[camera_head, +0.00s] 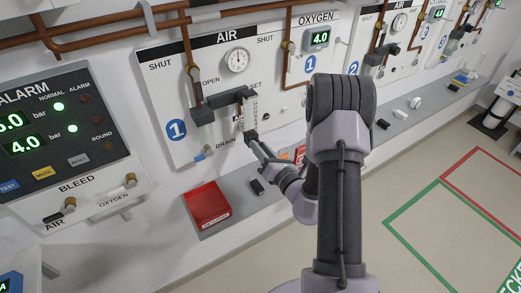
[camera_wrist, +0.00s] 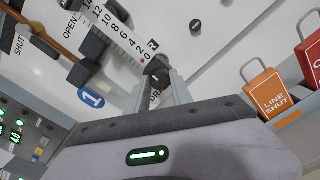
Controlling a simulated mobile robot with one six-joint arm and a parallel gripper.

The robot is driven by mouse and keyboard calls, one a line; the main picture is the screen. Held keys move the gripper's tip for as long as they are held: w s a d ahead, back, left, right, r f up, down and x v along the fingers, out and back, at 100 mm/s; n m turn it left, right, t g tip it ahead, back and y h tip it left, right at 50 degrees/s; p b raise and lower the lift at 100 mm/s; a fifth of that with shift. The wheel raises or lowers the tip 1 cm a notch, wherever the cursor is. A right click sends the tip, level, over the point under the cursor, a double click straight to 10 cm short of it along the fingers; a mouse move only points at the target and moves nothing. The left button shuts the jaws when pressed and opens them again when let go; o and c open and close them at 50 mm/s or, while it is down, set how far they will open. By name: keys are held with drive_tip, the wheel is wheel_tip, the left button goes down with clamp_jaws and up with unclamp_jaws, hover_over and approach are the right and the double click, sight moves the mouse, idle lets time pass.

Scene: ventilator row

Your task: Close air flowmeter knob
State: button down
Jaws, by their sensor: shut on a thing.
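The air flowmeter (camera_head: 251,109) is a pale upright scale on the first AIR panel. In the wrist view its scale (camera_wrist: 120,38) runs from 14 down to 0. A small dark knob (camera_wrist: 156,66) sits just below the 0 end. My gripper (camera_head: 251,136) reaches the bottom of the flowmeter. In the wrist view its pale fingers (camera_wrist: 158,84) are shut around the dark knob, which is partly hidden between them.
A red box (camera_head: 207,205) stands on the ledge below the panel. Red (camera_wrist: 312,58) and orange "LINE SHUT" (camera_wrist: 267,92) tags stand to the right in the wrist view. A blue drain fitting (camera_head: 203,154) is left of the gripper.

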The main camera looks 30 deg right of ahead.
drive_tip(key=shift+r, duration=0.1)
idle(0.5)
drive_tip(key=c, duration=1.1)
unclamp_jaws()
drive_tip(key=shift+w, duration=0.1)
